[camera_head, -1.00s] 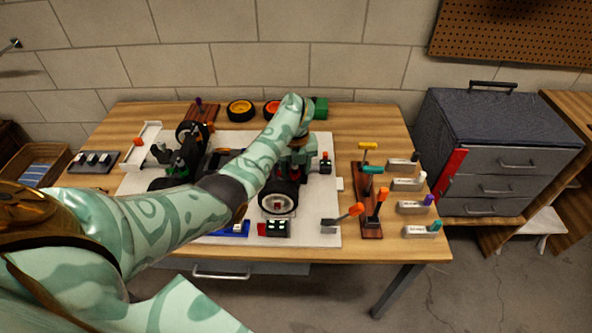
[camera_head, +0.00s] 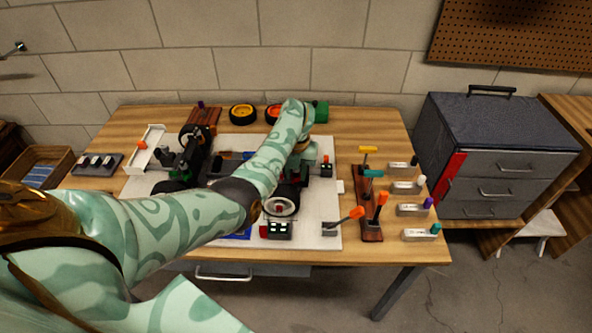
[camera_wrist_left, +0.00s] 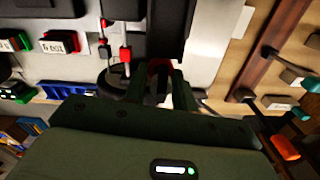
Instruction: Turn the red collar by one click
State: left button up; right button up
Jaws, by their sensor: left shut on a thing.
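My left gripper (camera_head: 298,165) reaches over the car parts on the white mat, near the black wheel (camera_head: 281,204) with the pale rim. My arm and hand hide most of what it holds in the head view. In the left wrist view my gripper (camera_wrist_left: 160,92) has its two dark fingers closed around a small part, and the red collar (camera_wrist_left: 160,64) shows as a red arc between them. The dark car chassis (camera_head: 190,160) lies to the left on the mat. My right gripper is not in view.
A rack with colour-handled tools (camera_head: 370,215) and several labelled grey holders (camera_head: 413,209) stand to the right. A red-and-black box (camera_head: 275,230) sits at the front.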

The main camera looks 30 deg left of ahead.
pick_arm(q)
jog(key=o, duration=1)
notch_tip(320, 180, up, 16)
jog(key=p, duration=0.6)
jog(key=shift+r+p, duration=0.15)
jog(key=shift+p, duration=0.15)
jog(key=shift+a, duration=0.1)
